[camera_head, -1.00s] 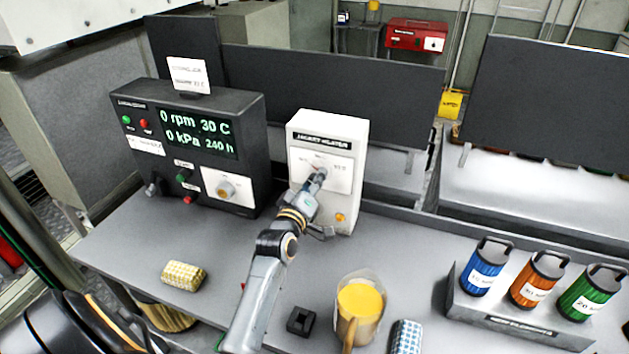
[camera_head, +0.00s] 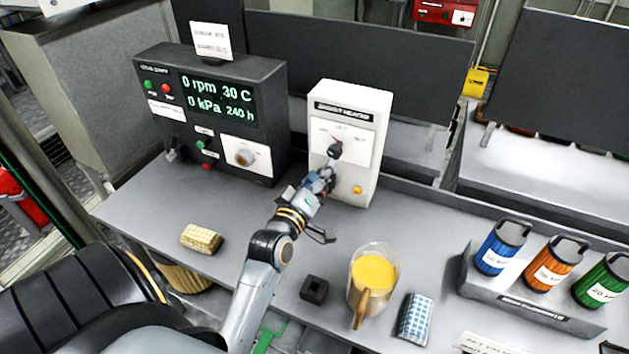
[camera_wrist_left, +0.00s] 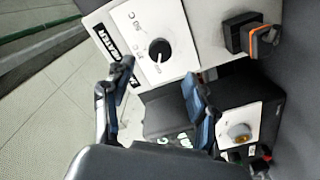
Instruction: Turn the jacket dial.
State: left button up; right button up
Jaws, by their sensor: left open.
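The jacket heater (camera_head: 350,120) is a white upright box on the bench with a black label across its top. Its black round dial (camera_head: 335,151) sits on a white scale plate and is uncovered. In the left wrist view the dial (camera_wrist_left: 160,51) shows a pale pointer line, beyond the fingertips. My left gripper (camera_head: 325,177) is just below and in front of the dial, apart from it. In the wrist view its two blue-padded fingers (camera_wrist_left: 157,88) are spread with nothing between them. My right gripper is not in view.
A dark console (camera_head: 215,115) with a lit display stands left of the heater. A yellow-filled jug (camera_head: 373,275), a black block (camera_head: 314,289), a yellow patterned pad (camera_head: 201,239) and a blue patterned pad (camera_head: 415,320) lie nearby. A rack (camera_head: 530,309) of coloured canisters is at right.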

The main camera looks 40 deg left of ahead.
pick_arm(q)
jog(key=shift+v, duration=1.5)
